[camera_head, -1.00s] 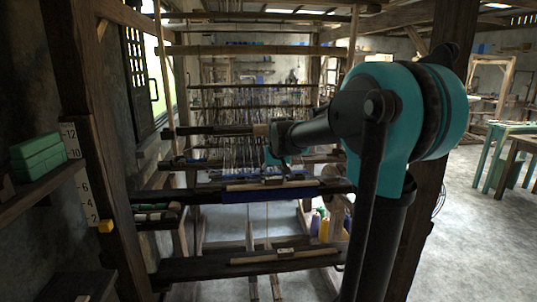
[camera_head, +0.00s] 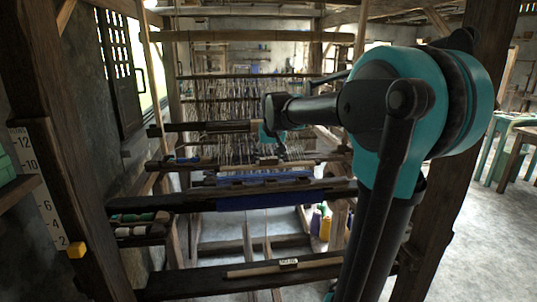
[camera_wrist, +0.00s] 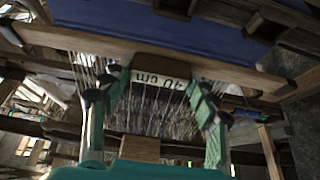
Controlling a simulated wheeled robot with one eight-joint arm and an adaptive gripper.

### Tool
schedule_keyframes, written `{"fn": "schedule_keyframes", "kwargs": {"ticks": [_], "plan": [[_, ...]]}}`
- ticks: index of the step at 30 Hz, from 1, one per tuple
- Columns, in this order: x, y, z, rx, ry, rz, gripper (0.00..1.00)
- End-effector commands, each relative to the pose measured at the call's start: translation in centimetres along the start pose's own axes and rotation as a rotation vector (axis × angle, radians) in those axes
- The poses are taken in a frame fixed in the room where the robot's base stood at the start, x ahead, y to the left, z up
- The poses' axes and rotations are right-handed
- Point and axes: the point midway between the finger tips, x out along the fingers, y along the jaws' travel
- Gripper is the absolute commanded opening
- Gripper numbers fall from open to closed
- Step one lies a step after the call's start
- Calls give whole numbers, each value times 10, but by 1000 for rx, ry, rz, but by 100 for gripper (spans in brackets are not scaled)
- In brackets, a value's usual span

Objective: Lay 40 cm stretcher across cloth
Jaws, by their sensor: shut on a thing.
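My gripper (camera_head: 272,146) is over the loom, beyond the front beam. In the wrist view my gripper (camera_wrist: 160,82) has its teal fingers shut on the dark block of the stretcher, whose label reads 40 cm. The stretcher (camera_wrist: 80,42) is a long pale wooden bar running crosswise in the grip, slightly tilted in the picture. The blue cloth (camera_wrist: 210,35) lies beyond the bar in that view, and pale warp threads (camera_wrist: 150,118) show below it. The cloth roll (camera_head: 260,201) is on the front beam in the head view. I cannot tell whether the bar touches the cloth.
A labelled wooden bar (camera_head: 260,269) lies on the low front bench (camera_head: 190,284). Thick loom posts stand at both sides, and open floor (camera_head: 470,230) lies to the right.

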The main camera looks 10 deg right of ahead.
Motion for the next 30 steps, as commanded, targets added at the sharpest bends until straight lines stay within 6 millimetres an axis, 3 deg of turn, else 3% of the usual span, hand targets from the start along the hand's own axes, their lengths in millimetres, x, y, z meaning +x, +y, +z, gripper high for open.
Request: {"fn": "schedule_keyframes", "kwargs": {"ticks": [18,30], "plan": [[53,0,30,0,0,0,25],[62,0,35,0,0,0,25]]}}
